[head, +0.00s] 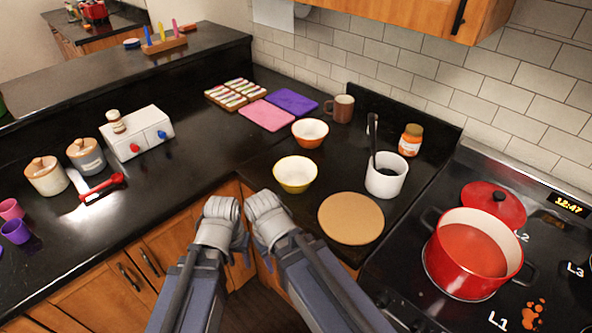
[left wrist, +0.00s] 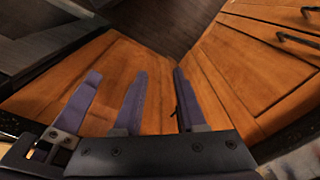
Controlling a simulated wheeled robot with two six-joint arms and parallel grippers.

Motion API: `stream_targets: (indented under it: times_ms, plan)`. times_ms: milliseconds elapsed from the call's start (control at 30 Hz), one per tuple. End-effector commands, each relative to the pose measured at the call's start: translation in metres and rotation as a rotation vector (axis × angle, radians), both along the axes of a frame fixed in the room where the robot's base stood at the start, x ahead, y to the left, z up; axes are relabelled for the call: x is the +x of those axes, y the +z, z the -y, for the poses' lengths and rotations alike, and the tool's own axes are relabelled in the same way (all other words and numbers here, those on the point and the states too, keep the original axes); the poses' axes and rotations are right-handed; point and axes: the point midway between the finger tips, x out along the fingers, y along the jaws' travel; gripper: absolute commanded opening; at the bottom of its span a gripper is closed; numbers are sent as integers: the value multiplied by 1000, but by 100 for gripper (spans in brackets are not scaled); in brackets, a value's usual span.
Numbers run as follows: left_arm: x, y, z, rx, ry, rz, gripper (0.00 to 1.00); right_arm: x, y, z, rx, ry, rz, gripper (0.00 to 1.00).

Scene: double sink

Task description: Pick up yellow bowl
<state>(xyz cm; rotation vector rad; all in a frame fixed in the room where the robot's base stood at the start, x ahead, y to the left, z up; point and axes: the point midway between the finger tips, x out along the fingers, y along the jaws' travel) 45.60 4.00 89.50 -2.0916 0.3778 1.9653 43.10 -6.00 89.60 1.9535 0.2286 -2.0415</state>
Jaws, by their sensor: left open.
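The yellow bowl (head: 294,174) stands upright on the dark counter near the front corner edge. It has a white inside and looks empty. My left gripper (head: 220,222) is in front of the counter, to the left of the bowl and nearer to me, not touching it. In the left wrist view its fingers (left wrist: 134,78) are spread with nothing between them, over wooden cabinet doors. The bowl does not show in that view. My right arm's end (head: 266,216) is close beside the left one, below the bowl in the picture; its fingers cannot be made out.
An orange bowl (head: 310,132) stands just behind the yellow one. A round wooden board (head: 351,218) and a white crock (head: 386,177) with a utensil are to its right. A red pot (head: 466,257) sits on the stove.

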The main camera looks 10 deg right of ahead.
Motion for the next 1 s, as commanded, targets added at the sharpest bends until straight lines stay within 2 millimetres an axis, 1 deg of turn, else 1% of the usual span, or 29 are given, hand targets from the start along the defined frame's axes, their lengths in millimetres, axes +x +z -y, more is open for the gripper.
stream_targets:
  times_ms: [33,67,100,133,200,233,300,400,533,667,767,867,1000]
  plan:
    - [20,-7,12,-83,-9,62,40,0,-9,0,0,0,0,50]
    - [33,-7,21,-140,-16,108,40,0,-12,0,0,0,0,50]
    - [52,-4,34,-221,-26,177,40,0,-16,0,0,0,0,50]
    - [65,1,45,-280,-34,233,40,0,-18,0,0,0,0,50]
    - [94,17,70,-409,-47,368,40,0,-22,0,0,0,0,50]
    - [106,25,79,-459,-46,424,40,0,-23,0,0,0,0,50]
    - [131,45,91,-554,-31,549,40,0,-27,0,0,0,0,50]
    - [157,71,98,-646,6,690,40,0,-30,0,0,0,0,50]
    - [178,94,99,-711,53,810,40,0,-33,0,0,0,0,50]
    - [186,106,99,-738,77,865,40,0,-33,0,0,0,0,50]
    - [187,108,99,-744,83,877,40,0,-33,0,0,0,0,50]
    - [190,106,101,-743,82,876,40,0,-35,0,0,0,0,50]
    - [201,100,109,-743,80,875,40,0,-41,0,0,0,0,50]
